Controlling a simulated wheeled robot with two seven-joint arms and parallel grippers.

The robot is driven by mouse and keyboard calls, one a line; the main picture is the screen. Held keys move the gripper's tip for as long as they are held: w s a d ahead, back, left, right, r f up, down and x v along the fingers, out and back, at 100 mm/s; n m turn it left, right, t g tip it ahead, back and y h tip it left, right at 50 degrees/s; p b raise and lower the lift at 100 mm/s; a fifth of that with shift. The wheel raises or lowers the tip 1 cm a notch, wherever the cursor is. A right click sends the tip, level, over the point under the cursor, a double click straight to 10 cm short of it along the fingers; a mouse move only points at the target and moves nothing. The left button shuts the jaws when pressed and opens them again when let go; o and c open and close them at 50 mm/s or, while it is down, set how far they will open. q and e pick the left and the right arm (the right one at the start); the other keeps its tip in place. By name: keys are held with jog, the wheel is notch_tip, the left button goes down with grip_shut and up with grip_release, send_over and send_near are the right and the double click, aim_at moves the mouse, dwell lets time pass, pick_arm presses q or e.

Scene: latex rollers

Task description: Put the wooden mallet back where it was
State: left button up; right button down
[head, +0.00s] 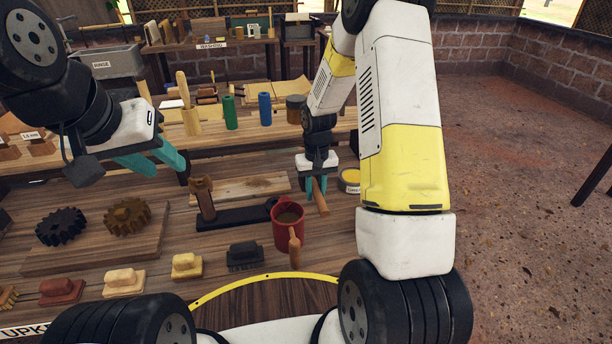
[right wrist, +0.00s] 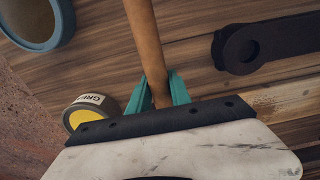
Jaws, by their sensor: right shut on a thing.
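My right gripper (head: 318,178) is shut on a light brown wooden handle (head: 321,200), which I take to be the wooden mallet's. The handle slants below the fingers above the table. In the right wrist view the handle (right wrist: 146,40) runs from between the teal fingers (right wrist: 158,92) out of the top edge. No mallet head shows in either view, so I cannot tell whether the handle touches the table. My left gripper (head: 168,170) is open and empty above the table on the left.
A black flat tool with a ring end (head: 245,215) and a wooden post (head: 203,200) lies left of the handle. Brushes (head: 186,266) line the front.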

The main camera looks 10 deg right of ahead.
aim_at(316, 187)
jog(key=c, duration=1.2)
grip_release()
jog(key=s+r+t, duration=0.1)
jog(key=s+r, duration=0.3)
jog(key=r, duration=0.8)
jog(key=s+r+t, duration=0.1)
jog(key=s+r, duration=0.3)
jog(key=r, duration=0.8)
jog(key=s+r+t, duration=0.1)
jog(key=s+r, duration=0.1)
jog(key=s, duration=0.3)
jog(key=s+a+r+t+y, duration=0.1)
jog(key=s+r, duration=0.1)
jog(key=s, duration=0.3)
jog(key=s+a+r+t+y, duration=0.1)
jog(key=s+r+t, duration=0.1)
jog(key=s, duration=0.3)
jog(key=shift+a+r, duration=0.15)
jog(key=shift+r, duration=0.1)
